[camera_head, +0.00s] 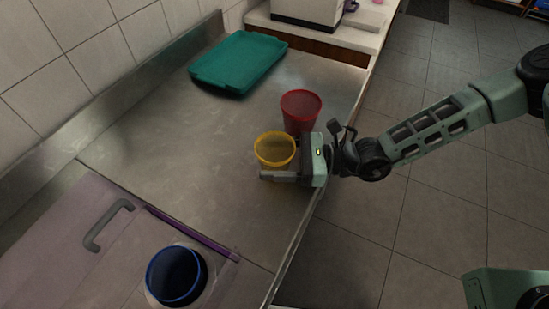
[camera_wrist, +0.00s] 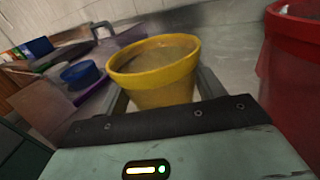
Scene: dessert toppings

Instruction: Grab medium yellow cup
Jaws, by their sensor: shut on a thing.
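The yellow cup (camera_head: 275,146) stands upright near the right edge of the metal counter in the head view. It also shows large in the wrist view (camera_wrist: 154,76), between my two fingers. My gripper (camera_head: 279,174) reaches in from the right and is shut on the yellow cup, one finger on each side below the rim. The palm hides the cup's lower part in the wrist view. In the head view the near finger crosses in front of it. I cannot tell whether its base touches the counter.
A red cup (camera_head: 301,111) stands close behind the yellow cup, beside my gripper. A teal tray (camera_head: 238,64) lies at the back left. A blue container (camera_head: 176,274) sits at the front, near a grey handle (camera_head: 107,224). The counter's middle left is clear.

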